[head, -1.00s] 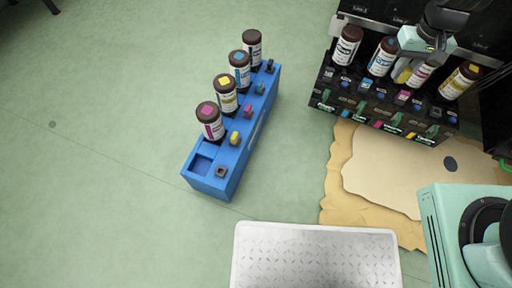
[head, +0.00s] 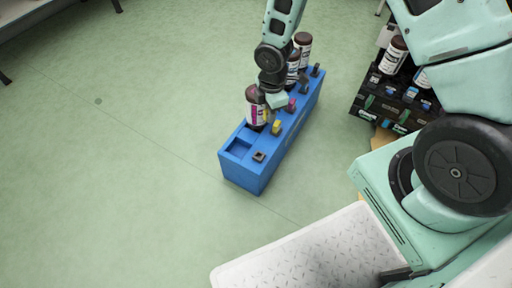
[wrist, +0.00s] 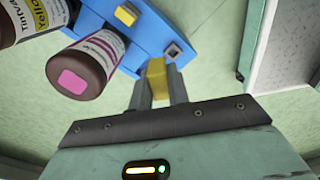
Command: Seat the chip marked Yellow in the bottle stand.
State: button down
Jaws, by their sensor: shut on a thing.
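My gripper (head: 270,98) is over the blue bottle stand (head: 258,178), close to the bottles. In the wrist view its two fingers (wrist: 157,85) are shut on a yellow chip (wrist: 156,72); any writing on it is not readable. The stand's top (wrist: 148,32) shows behind it, with another yellow chip (wrist: 126,14) and a dark square socket (wrist: 173,51) near its end. The socket also shows in the head view (head: 259,156), as does the yellow chip in the stand (head: 277,127). The held chip appears apart from the socket.
A magenta-capped bottle (wrist: 85,70) and a yellow-labelled bottle (wrist: 30,15) stand left of the fingers. Magenta (head: 290,105) and cyan (head: 304,88) chips sit farther along the stand. A black rack (head: 390,100) is at right. An empty recess (head: 238,148) is at the stand's near end.

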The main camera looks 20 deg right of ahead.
jog(key=a+f+n+b, duration=0.1)
jog(key=f+n+b, duration=0.1)
jog(key=f, duration=0.2)
jog(key=s+a+f+n+b, duration=0.1)
jog(key=a+f+n+b, duration=0.1)
jog(key=f+b, duration=0.1)
jog(key=s+a+f+n+b, duration=0.1)
jog(key=f+n+b, duration=0.1)
jog(key=f, duration=0.4)
jog(key=shift+s+a+f+n, duration=0.1)
jog(key=shift+s+a+n, duration=0.15)
jog(key=shift+n, duration=0.35)
jog(key=shift+p, duration=0.3)
dwell(0.5)
jog(key=shift+f, duration=0.35)
jog(key=shift+f, duration=0.5)
dwell(0.5)
jog(key=c, duration=1.3)
grip_release()
jog(key=shift+o, duration=0.2)
